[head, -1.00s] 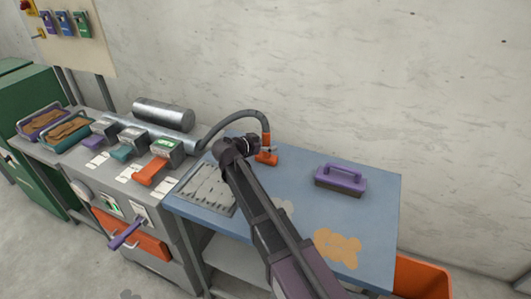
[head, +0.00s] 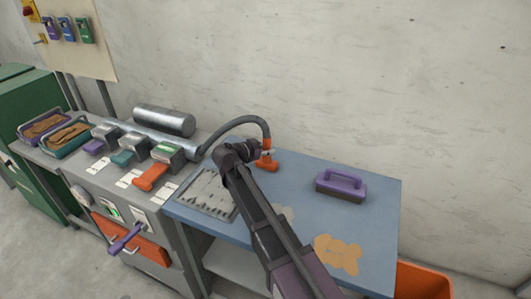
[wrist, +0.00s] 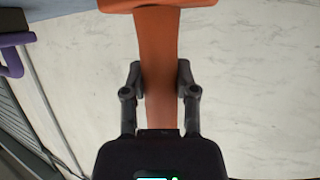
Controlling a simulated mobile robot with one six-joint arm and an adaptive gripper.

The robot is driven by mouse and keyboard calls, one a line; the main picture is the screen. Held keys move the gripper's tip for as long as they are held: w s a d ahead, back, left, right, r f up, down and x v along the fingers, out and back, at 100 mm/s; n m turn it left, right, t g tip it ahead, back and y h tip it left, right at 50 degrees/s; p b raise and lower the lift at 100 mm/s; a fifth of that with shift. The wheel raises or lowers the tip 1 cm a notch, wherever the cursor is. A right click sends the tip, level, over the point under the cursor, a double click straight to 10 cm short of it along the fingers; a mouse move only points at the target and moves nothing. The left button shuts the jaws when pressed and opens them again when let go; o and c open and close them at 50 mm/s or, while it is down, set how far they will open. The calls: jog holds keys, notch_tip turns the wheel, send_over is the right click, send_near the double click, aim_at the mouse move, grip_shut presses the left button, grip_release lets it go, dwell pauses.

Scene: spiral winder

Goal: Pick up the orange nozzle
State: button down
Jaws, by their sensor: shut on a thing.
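The orange nozzle (head: 266,161) is at the end of a dark grey hose (head: 238,124) above the back of the blue table. In the wrist view the orange nozzle (wrist: 160,65) runs between my two fingers, with its wider end at the top edge. My gripper (wrist: 160,80) is shut on it, one finger on each side. In the head view my gripper (head: 262,154) is at the nozzle and partly hidden by my own arm. I cannot tell from the head view whether the nozzle's foot touches the table.
A purple-handled brush (head: 341,185) stands on the blue table (head: 310,215) to the right. A slotted grey plate (head: 207,192) lies at the table's left. Left of it is the machine with a metal roller (head: 163,120) and an orange lever (head: 150,177). The wall is close behind.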

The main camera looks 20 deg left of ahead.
aim_at(264, 141)
jog(key=shift+r, duration=0.1)
notch_tip(264, 141, up, 3)
jog(key=p, duration=0.3)
jog(key=shift+r, duration=0.15)
jog(key=shift+s+r+p, duration=0.1)
jog(key=shift+r+p, duration=0.15)
jog(key=shift+p, duration=0.25)
jog(key=s+a, duration=0.2)
jog(key=s, duration=0.5)
jog(key=s+a+r, duration=0.1)
jog(key=s+a, duration=0.2)
jog(key=s, duration=0.5)
jog(key=shift+a+p, duration=0.15)
jog(key=shift+p, duration=0.3)
jog(key=shift+a, duration=0.1)
